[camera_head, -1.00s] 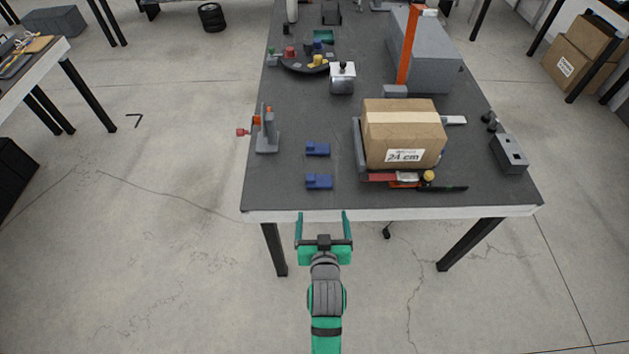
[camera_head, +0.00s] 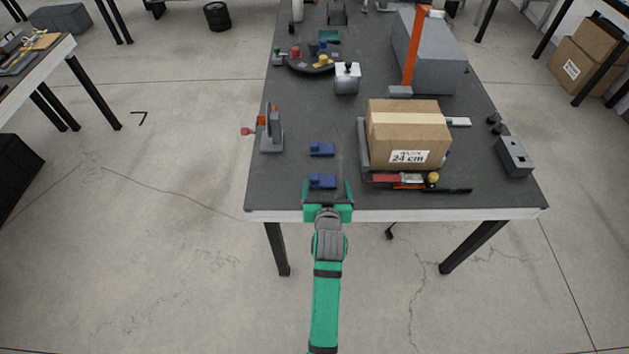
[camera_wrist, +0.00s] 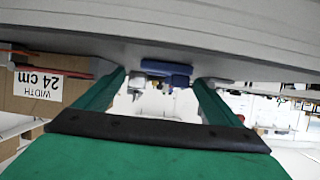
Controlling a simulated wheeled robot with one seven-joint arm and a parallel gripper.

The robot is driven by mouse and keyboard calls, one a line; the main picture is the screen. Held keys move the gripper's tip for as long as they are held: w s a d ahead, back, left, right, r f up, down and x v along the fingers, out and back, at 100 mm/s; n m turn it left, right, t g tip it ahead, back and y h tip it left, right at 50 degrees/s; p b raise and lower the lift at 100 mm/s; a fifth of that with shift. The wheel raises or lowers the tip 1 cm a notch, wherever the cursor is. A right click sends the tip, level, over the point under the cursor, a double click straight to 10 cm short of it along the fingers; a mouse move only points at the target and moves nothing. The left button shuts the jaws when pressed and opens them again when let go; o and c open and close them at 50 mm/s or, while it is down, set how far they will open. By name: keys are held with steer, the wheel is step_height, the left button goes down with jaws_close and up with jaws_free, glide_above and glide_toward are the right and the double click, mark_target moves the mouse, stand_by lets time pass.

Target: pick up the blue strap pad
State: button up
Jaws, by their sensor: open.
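Two small blue strap pads lie on the dark table top, a near one (camera_head: 322,181) close to the front edge and a far one (camera_head: 321,149) behind it. My gripper (camera_head: 328,186) is open over the front edge, its green fingers on the left and right of the near pad in the head view. In the upside-down wrist view, a blue pad (camera_wrist: 166,69) shows between the two fingertips with a gap on each side. I cannot tell whether the fingers reach down level with it.
A cardboard box (camera_head: 409,134) marked 24 cm stands to the right, with red and yellow items at its front. A grey fixture (camera_head: 272,132) with an orange part stands at the left edge. A silver block (camera_head: 347,79) sits farther back. Table left of the near pad is clear.

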mark_target(324, 175)
steer(key=x, duration=0.3)
steer(key=shift+w+a, duration=0.35)
steer(key=shift+w, duration=0.1)
steer(key=shift+a, duration=0.3)
steer(key=shift+c, duration=0.9)
steer(key=c, duration=1)
steer(key=shift+o, duration=0.2)
steer(key=shift+d, duration=0.3)
steer(key=shift+s+d, duration=0.1)
